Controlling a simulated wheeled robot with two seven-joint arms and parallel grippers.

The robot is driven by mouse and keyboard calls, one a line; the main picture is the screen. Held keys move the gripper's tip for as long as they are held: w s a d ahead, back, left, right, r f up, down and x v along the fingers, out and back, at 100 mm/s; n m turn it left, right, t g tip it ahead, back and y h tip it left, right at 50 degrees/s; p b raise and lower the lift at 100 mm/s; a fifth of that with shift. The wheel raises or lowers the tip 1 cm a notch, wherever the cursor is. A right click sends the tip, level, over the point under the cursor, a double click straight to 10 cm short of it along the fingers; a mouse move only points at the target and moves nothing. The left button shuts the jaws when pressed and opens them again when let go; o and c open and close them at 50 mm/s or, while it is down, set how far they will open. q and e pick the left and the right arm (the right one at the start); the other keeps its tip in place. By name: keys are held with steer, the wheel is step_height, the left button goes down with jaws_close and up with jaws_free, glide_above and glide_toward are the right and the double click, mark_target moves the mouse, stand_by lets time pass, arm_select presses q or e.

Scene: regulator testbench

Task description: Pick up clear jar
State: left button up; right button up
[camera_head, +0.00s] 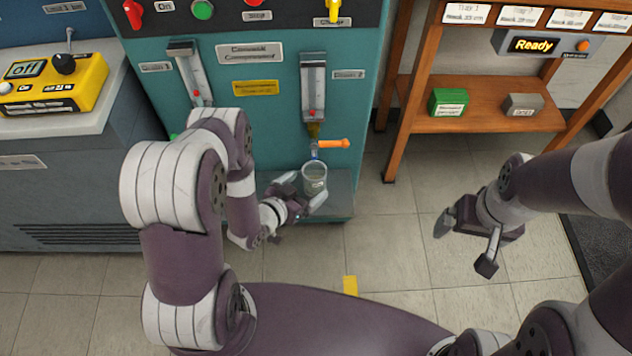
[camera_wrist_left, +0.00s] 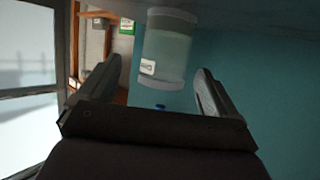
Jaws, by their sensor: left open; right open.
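The clear jar (camera_head: 314,176) stands upright on the teal bench's low shelf, under the spout with the orange handle. It has a small white label and shows in the left wrist view (camera_wrist_left: 167,50). My left gripper (camera_head: 302,187) is open, with its fingers reaching toward the jar on either side. In the left wrist view the jar appears between and beyond the two fingertips (camera_wrist_left: 150,85); I cannot tell whether either finger touches it. My right gripper (camera_head: 466,243) is open and empty over the floor at the right, away from the jar.
The orange valve handle (camera_head: 333,143) and a flow tube (camera_head: 313,88) are just above the jar. A wooden rack (camera_head: 480,105) with a green box (camera_head: 448,102) and a grey box (camera_head: 523,105) stands at the right. A yellow device (camera_head: 52,85) sits at the left.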

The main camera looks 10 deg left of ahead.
mark_target(308, 183)
arm_select(q)
steer(key=b+x, duration=0.1)
steer(key=x, duration=0.1)
steer(key=b+x, duration=0.1)
steer(key=x, duration=0.2)
steer(key=shift+w+a+f, duration=0.1)
steer(key=shift+w+a, duration=0.1)
steer(key=shift+w, duration=0.2)
steer(key=c, duration=1.1)
